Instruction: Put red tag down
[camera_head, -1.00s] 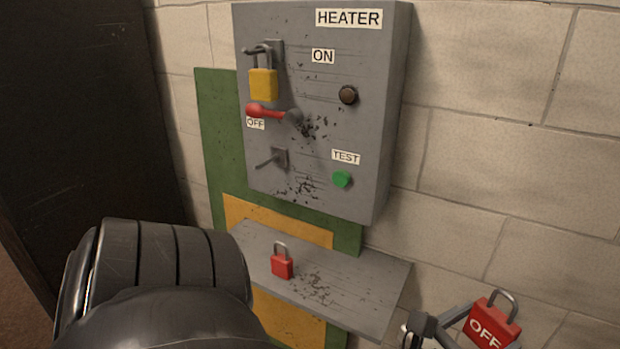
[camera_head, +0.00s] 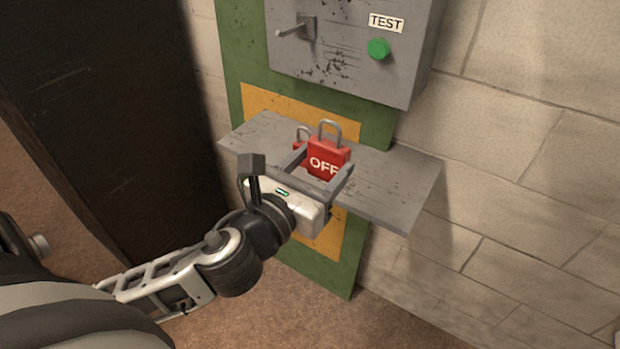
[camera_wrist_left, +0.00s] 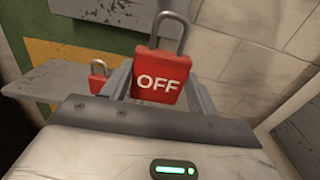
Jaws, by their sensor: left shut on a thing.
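The red tag (camera_head: 325,158), marked OFF and with a grey shackle on top, is held upright in my left gripper (camera_head: 320,172). The gripper is shut on it at the grey shelf (camera_head: 395,190); I cannot tell whether the tag touches the shelf. In the left wrist view the tag (camera_wrist_left: 161,78) stands between the fingers, shackle up. My right gripper is not in view.
The grey heater box (camera_head: 350,60) with a green TEST button (camera_head: 378,48) and a small lever is on the wall above the shelf. The shelf's right part is clear. A dark panel (camera_head: 105,110) stands at the left.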

